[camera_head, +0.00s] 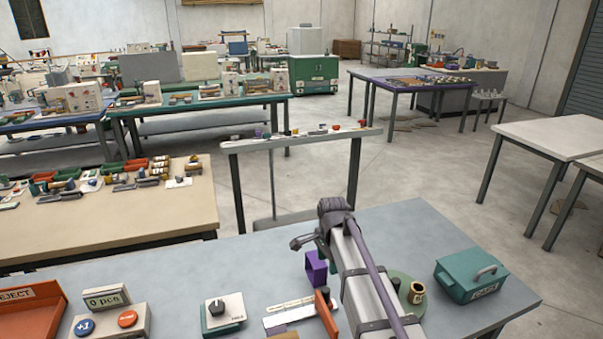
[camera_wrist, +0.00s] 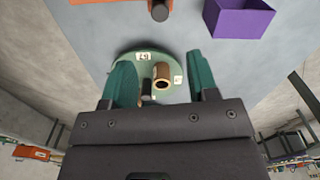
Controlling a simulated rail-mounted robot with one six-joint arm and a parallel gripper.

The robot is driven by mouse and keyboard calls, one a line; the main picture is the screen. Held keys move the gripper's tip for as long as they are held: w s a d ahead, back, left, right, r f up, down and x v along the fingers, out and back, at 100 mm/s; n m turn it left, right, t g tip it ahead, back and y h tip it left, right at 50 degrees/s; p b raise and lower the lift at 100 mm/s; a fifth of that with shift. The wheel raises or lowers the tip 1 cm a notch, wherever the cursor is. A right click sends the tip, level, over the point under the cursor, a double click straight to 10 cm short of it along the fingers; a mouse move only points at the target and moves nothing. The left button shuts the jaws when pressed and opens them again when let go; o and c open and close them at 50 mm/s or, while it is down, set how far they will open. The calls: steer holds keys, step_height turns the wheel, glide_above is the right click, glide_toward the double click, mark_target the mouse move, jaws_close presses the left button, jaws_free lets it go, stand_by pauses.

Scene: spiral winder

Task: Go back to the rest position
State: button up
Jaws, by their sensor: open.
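My gripper (camera_wrist: 161,72) is open in the wrist view, its two green fingers spread apart with nothing held between them. Beyond the fingers lies a round green plate (camera_wrist: 125,68) with small white number labels. A brass-coloured hollow cylinder (camera_wrist: 162,78) and a small dark cylinder (camera_wrist: 147,88) are seen on it, in the gap between the fingers. In the head view my arm reaches over the grey table (camera_head: 400,222) and partly hides the green plate (camera_head: 403,279). The gripper's fingers cannot be made out clearly there.
A purple open box (camera_head: 316,268) stands left of my arm, and a teal handled case (camera_head: 470,276) stands right. A dial box (camera_head: 223,314), a counter (camera_head: 107,298) and an orange reject tray (camera_head: 30,312) lie farther left. A narrow raised shelf (camera_head: 300,138) stands behind the table.

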steer(key=s+d+n, duration=0.2)
steer(key=s+n, duration=0.4)
steer(key=s, duration=0.3)
steer(key=s+d+n, duration=0.3)
steer(key=s+n, duration=0.4)
steer(key=s, duration=0.3)
steer(key=shift+s, duration=0.3)
